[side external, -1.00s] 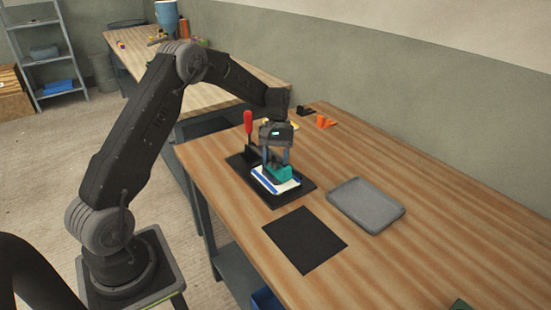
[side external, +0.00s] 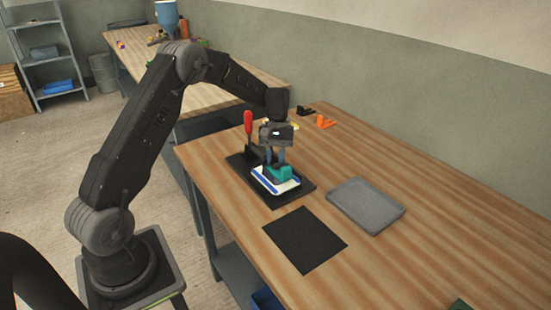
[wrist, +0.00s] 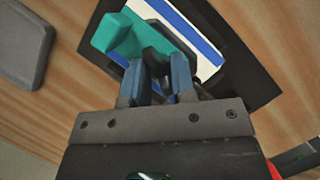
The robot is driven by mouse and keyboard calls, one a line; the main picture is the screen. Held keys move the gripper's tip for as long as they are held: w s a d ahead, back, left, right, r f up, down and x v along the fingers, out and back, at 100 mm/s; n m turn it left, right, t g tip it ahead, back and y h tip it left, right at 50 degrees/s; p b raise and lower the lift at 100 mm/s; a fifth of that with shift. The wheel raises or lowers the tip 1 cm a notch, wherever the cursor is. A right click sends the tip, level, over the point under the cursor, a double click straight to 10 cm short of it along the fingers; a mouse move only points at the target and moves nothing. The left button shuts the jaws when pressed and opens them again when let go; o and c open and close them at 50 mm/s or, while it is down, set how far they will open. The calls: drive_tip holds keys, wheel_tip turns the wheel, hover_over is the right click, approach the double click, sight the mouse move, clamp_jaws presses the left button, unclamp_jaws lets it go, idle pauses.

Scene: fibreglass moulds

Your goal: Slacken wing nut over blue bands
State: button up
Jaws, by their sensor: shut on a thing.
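A white mould with blue bands (side external: 267,184) lies on a black base (side external: 279,203). A teal piece (side external: 288,173) sits on top of it. In the wrist view the white mould (wrist: 208,70), its blue bands and the teal piece (wrist: 118,36) show beyond the fingers. My gripper (side external: 275,164) points down over the mould. In the wrist view my gripper (wrist: 162,66) has its blue fingers closed around a dark wing nut (wrist: 155,57) over the banded mould. The fingers hide part of the nut, and its threads cannot be seen.
A red-handled tool (side external: 248,122) stands upright close behind the mould. A grey tray (side external: 366,204) and a flat black mat (side external: 303,240) lie to the right and in front. Orange (side external: 325,121) and black (side external: 305,111) small items lie farther back.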

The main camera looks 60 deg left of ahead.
idle(0.8)
drive_tip(key=o, duration=0.9)
drive_tip(key=shift+r, duration=0.1)
drive_tip(key=v, duration=1.3)
drive_tip(key=shift+w+a+r, duration=0.1)
drive_tip(key=shift+w+r, duration=0.05)
drive_tip(key=shift+r, duration=0.1)
